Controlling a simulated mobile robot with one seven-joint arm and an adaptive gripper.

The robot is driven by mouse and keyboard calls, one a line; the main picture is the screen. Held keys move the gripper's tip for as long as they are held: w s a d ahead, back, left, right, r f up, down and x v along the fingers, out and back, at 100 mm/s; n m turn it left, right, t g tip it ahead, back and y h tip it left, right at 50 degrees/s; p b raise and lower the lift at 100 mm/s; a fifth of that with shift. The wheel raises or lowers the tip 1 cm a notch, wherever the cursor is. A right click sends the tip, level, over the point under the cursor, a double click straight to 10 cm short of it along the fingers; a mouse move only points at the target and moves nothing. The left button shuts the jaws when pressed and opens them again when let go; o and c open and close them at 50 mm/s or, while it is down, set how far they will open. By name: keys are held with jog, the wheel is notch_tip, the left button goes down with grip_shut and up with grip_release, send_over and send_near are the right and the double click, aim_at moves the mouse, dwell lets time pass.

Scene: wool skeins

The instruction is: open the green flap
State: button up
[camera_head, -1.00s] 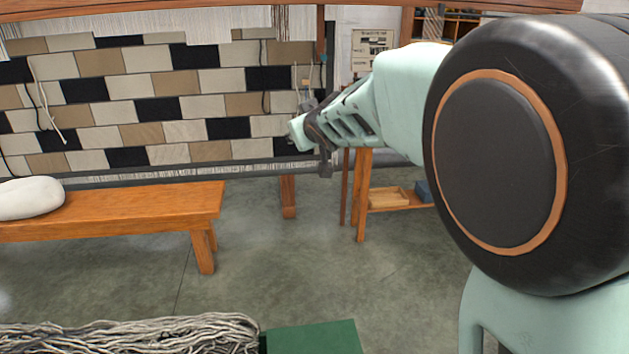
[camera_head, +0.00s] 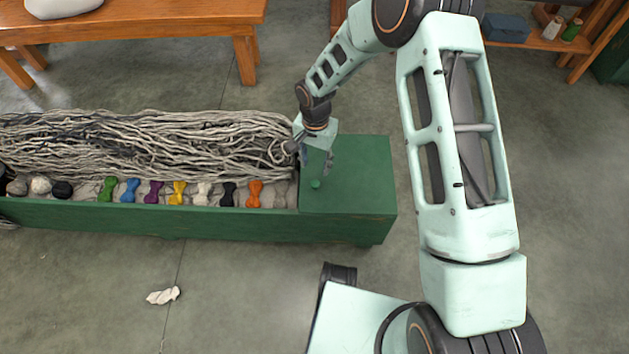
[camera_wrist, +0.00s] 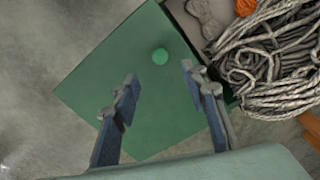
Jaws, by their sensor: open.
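The green flap (camera_head: 358,178) lies flat over the right end of a long green chest (camera_head: 150,220). A small round green knob (camera_head: 315,183) stands near its front left corner. In the wrist view the flap (camera_wrist: 110,85) fills the middle, with its knob (camera_wrist: 160,56) just beyond the fingertips. My gripper (camera_head: 310,158) is open above the left part of the flap, fingers pointing down. In the wrist view my gripper (camera_wrist: 159,73) has its fingers spread and nothing between them; the knob appears roughly in line with the gap. I cannot tell the exact height above it.
Grey wool strands (camera_head: 150,140) heap in the open part of the chest, close to my gripper's left. Coloured skeins, including an orange one (camera_head: 254,193), line its front. A wooden bench (camera_head: 180,20) stands behind. A pale scrap (camera_head: 163,296) lies on the otherwise clear floor in front.

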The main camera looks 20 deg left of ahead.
aim_at(315, 183)
notch_tip(315, 183, down, 10)
jog(key=b, duration=0.2)
jog(key=shift+b, duration=0.3)
grip_shut()
jog(key=shift+r, duration=0.1)
